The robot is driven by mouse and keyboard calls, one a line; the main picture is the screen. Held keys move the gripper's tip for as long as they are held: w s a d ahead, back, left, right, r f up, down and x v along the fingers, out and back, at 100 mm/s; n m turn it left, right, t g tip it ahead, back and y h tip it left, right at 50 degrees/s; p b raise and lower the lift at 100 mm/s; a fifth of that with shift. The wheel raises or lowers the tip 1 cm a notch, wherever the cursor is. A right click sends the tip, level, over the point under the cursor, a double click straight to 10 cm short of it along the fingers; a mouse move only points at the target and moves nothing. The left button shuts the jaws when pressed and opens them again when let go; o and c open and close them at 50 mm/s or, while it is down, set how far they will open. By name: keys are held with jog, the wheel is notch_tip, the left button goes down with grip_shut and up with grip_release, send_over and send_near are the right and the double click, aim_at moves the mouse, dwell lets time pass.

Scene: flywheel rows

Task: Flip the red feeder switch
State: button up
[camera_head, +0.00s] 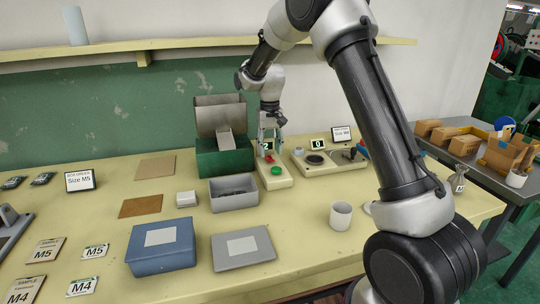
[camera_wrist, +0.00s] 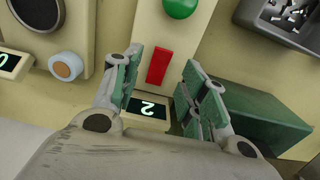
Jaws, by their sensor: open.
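The red feeder switch (camera_wrist: 158,66) is a small red rectangle on the cream feeder control box (camera_wrist: 195,45). In the wrist view it shows between the two fingers of my gripper (camera_wrist: 161,72), with a gap on each side. The fingers have green pads, are open and hold nothing. A round green button (camera_wrist: 180,7) sits beyond the switch, and a display reading 2 (camera_wrist: 148,108) lies on the near side. In the head view my gripper (camera_head: 269,143) is over the back end of the control box (camera_head: 284,181). I cannot tell the switch's position.
A green feeder (camera_head: 224,157) with a metal hopper stands left of the control box. A grey bin of small parts (camera_head: 233,206) is in front of it. A scale-like unit (camera_head: 320,170) with a display stands to the right.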

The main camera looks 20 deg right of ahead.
aim_at(270, 158)
jog(key=shift+f, duration=1.55)
grip_shut()
jog(key=shift+s+t, duration=0.2)
jog(key=shift+t, duration=0.4)
grip_release()
notch_tip(270, 158, up, 12)
jog(key=s, duration=0.1)
jog(key=shift+s, duration=0.1)
